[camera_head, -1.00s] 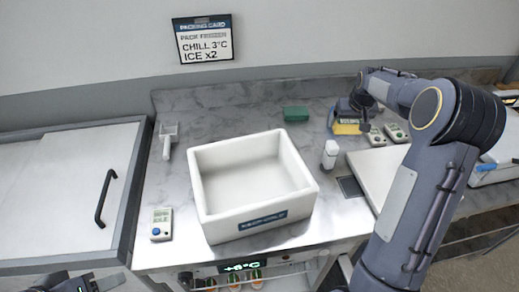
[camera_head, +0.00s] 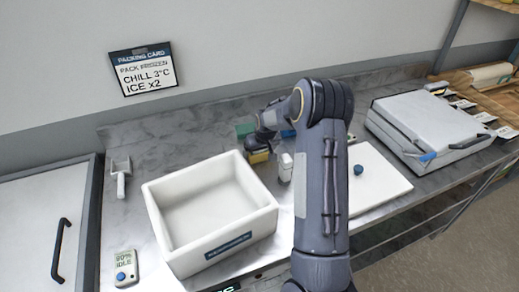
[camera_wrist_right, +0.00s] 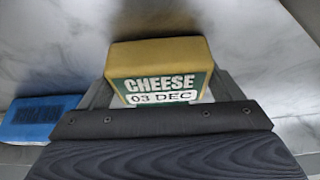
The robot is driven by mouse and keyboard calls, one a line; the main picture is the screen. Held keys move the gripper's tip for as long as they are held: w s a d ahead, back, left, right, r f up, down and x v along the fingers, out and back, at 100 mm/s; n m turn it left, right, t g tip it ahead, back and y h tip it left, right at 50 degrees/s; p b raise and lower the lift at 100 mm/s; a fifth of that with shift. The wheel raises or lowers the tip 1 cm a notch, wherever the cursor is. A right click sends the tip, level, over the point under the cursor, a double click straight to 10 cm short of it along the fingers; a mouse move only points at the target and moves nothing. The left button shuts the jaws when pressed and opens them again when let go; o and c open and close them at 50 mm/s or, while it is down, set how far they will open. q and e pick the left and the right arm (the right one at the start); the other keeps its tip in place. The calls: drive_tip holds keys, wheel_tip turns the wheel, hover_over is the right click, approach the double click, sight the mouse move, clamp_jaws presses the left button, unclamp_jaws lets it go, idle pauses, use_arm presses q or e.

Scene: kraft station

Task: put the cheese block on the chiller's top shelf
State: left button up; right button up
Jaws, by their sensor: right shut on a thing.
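The cheese block (camera_wrist_right: 158,58) is yellow with a green and white label reading "CHEESE 03 DEC". My right gripper (camera_wrist_right: 160,92) is shut on it, one finger on each side, in the right wrist view. In the head view the cheese block (camera_head: 258,157) shows under my right gripper (camera_head: 257,147), just behind the white box's back right corner. How high it is above the counter I cannot tell. A lit display (camera_head: 228,288), partly cut off, shows below the counter's front edge. The chiller's top shelf is out of view. My left gripper is out of view.
An open white box (camera_head: 163,222) stands in front. A white board (camera_head: 385,180) and grey case (camera_head: 415,115) are at right.

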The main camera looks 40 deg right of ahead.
drive_tip(key=o, duration=0.8)
drive_tip(key=shift+f, duration=0.15)
drive_tip(key=shift+o, duration=1.3)
